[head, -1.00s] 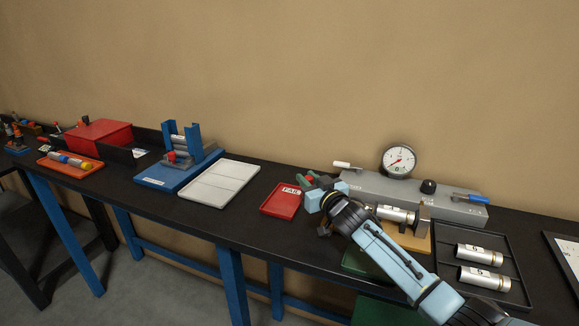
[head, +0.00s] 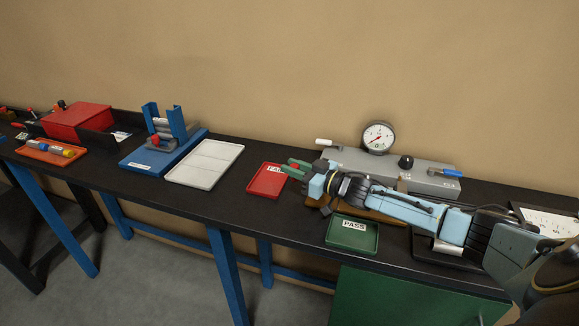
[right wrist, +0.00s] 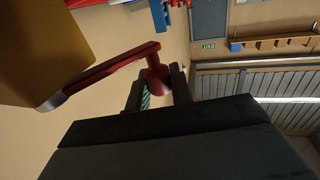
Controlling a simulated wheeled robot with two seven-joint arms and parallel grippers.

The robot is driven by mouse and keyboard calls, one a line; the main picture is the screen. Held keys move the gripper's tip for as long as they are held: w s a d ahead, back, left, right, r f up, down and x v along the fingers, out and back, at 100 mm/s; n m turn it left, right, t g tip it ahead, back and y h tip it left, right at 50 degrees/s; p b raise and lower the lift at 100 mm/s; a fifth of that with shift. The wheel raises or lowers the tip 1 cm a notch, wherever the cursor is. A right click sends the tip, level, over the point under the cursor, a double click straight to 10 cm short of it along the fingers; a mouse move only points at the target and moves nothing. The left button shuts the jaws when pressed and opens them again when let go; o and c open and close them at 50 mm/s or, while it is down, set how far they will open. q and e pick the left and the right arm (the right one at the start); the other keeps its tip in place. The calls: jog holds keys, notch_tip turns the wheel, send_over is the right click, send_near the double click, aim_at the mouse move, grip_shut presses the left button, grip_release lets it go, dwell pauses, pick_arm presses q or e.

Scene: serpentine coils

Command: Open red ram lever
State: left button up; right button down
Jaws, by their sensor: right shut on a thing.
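In the right wrist view the red ram lever (right wrist: 110,72) runs from a tan block up to a round red knob. The fingers of my right gripper (right wrist: 158,88) are on either side of the knob and closed on it. In the head view my right gripper (head: 296,168) has green fingertips with a bit of red between them. It is just right of the red FAIL tray (head: 265,187). My forearm hides most of the lever and its fixture. My left gripper is not in view.
A grey box (head: 385,170) with a dial gauge (head: 378,137), a white handle and a blue handle stands behind my arm. A green PASS tray (head: 352,234) lies in front. A white tray (head: 205,162) and blue stand (head: 150,160) are to the left.

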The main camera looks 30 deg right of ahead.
dwell(0.3)
jog(key=c, duration=1.3)
grip_release()
jog(key=shift+o, duration=0.2)
jog(key=shift+r, duration=0.1)
notch_tip(320, 180, up, 10)
jog(key=shift+f+p, duration=0.1)
jog(key=shift+p, duration=0.2)
